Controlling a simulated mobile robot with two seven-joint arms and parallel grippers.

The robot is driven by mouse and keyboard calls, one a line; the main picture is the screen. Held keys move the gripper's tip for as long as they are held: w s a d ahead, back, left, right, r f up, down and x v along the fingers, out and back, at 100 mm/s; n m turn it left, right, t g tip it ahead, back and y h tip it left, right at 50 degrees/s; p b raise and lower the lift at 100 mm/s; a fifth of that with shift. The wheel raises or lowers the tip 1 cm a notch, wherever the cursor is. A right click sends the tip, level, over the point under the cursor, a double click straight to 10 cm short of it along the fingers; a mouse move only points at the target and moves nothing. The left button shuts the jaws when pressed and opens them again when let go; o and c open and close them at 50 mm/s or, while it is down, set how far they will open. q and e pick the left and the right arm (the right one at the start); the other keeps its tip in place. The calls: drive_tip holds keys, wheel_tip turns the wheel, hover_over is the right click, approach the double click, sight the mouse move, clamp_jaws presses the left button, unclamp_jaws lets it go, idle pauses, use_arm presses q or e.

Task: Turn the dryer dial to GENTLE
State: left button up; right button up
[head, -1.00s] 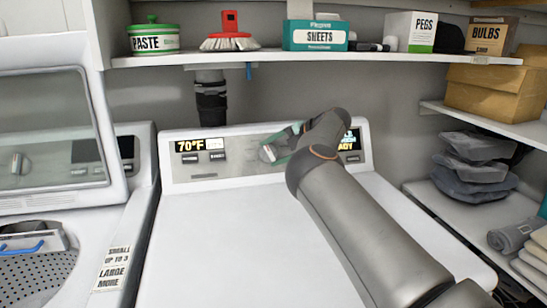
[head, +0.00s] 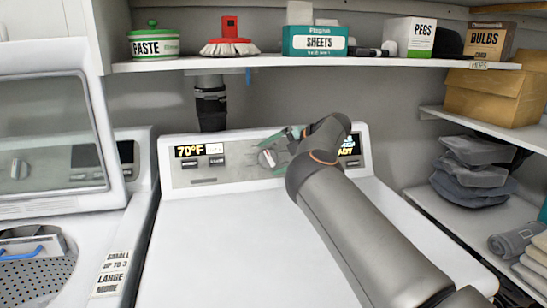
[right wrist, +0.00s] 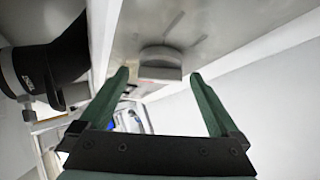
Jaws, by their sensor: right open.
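The dryer dial (head: 267,159) is a round grey knob with a pale grip bar, on the back panel of the white dryer (head: 210,235). In the right wrist view, the dial (right wrist: 160,60) lies ahead between my open fingertips, with dark tick marks fanned around it. My right gripper (head: 277,150) has green fingers and is open close to the dial; it also shows in the right wrist view (right wrist: 160,77). I cannot tell whether a finger touches the dial. No GENTLE label is readable. My left gripper is out of view.
A display reading 70°F (head: 199,151) sits left of the dial. A second display (head: 347,146) is partly hidden by my right arm. A shelf (head: 270,63) with boxes runs above. A washer with a raised lid (head: 55,140) stands left; side shelves (head: 485,125) stand right.

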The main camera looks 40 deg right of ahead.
drive_tip(key=b+v, duration=0.1)
drive_tip(key=v, duration=1.1)
drive_tip(key=shift+s+r, duration=0.15)
drive_tip(key=shift+r, duration=0.05)
